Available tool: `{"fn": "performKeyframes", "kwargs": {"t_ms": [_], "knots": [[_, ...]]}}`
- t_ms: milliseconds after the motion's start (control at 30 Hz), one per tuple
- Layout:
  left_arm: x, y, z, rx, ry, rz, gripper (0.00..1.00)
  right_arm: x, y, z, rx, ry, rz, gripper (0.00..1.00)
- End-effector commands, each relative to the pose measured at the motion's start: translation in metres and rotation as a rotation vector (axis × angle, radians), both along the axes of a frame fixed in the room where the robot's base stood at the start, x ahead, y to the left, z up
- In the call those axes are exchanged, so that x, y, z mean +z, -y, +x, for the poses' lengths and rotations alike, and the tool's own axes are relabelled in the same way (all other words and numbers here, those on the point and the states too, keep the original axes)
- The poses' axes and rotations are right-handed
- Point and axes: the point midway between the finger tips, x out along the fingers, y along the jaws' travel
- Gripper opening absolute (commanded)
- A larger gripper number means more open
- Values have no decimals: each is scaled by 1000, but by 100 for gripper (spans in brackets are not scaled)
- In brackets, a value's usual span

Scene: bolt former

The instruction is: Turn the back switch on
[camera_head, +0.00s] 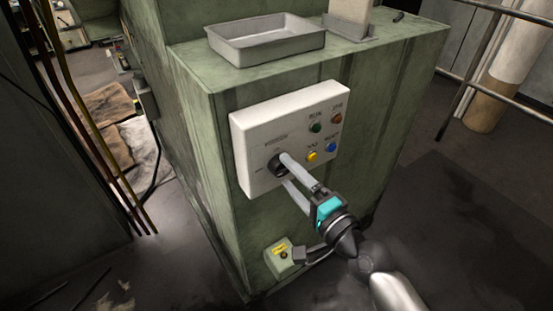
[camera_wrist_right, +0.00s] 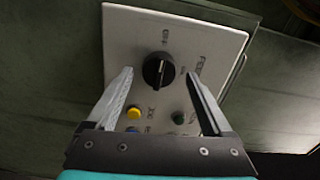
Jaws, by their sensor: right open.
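A white control panel (camera_head: 262,125) is mounted on the side of the green machine cabinet. Its black rotary switch (camera_head: 276,165) sits at the panel's lower left in the head view, partly hidden by my fingers. In the right wrist view the black switch (camera_wrist_right: 158,70) shows whole, with its grip ridge close to upright in the picture. My right gripper (camera_head: 285,168) is open. Its two fingertips (camera_wrist_right: 160,74) appear on either side of the switch in the wrist view, with gaps on both sides. Whether they touch the panel cannot be told. My left gripper is not in view.
The panel also has a yellow button (camera_head: 311,156), a blue button (camera_head: 331,147), a green one (camera_head: 316,127) and a reddish one (camera_head: 336,118). A small box (camera_head: 281,256) with a yellow label sits low on the cabinet. A metal tray (camera_head: 265,50) lies on top.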

Motion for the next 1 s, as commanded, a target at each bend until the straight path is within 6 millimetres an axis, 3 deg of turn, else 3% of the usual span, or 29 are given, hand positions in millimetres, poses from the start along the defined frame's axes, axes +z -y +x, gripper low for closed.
{"fn": "performKeyframes", "kwargs": {"t_ms": [67,300,500,700,1000], "knots": [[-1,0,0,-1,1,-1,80,1,-14,18,0,2,4,85],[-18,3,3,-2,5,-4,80,-3,-11,16,0,307,-425,85],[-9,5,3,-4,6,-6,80,0,-11,16,0,484,-671,85],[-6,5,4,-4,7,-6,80,-1,-11,16,-1,559,-772,85],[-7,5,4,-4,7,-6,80,-1,-11,16,-1,566,-782,83]]}}
